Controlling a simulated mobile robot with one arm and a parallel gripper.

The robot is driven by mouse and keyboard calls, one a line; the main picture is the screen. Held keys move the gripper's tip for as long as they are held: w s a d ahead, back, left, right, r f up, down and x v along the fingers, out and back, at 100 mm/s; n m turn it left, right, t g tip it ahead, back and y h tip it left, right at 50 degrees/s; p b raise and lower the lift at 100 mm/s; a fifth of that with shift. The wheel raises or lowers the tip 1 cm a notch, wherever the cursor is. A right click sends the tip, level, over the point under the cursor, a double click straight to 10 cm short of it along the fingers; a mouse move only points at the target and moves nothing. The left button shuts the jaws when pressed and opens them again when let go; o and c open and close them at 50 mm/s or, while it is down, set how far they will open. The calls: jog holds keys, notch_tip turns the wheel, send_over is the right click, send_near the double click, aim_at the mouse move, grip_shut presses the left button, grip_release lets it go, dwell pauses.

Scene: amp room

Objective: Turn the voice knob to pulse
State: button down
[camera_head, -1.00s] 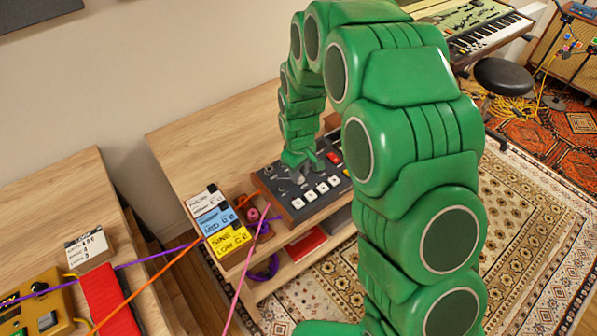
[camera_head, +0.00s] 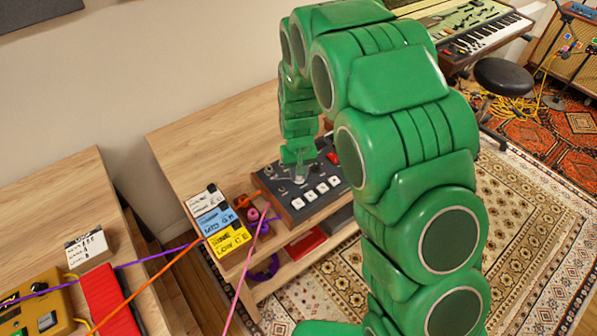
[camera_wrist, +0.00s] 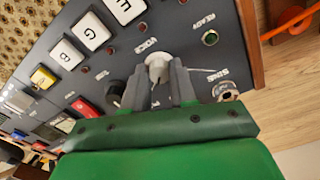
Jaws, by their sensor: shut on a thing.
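The voice knob (camera_wrist: 157,66) is a pale grey-white knob beside the printed word VOICE on a dark grey panel, in the wrist view. My gripper (camera_wrist: 160,80) has its two grey fingers on either side of this knob and is shut on it. The fingers hide part of the knob, and I cannot read its pointer or any position marks such as pulse. In the head view the panel is the dark box (camera_head: 270,180) with wooden ends on the wooden bench, and my gripper (camera_head: 300,178) reaches down onto its top.
A black knob (camera_wrist: 116,88) sits close left of my fingers. White lettered keys (camera_wrist: 96,32) line the panel. Stacked labelled boxes (camera_head: 216,222) and cables stand left of it.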

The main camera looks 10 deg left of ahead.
dwell(0.3)
jog(key=c, duration=0.9)
grip_release()
jog(key=shift+r, duration=0.1)
jog(key=shift+r, duration=3.8)
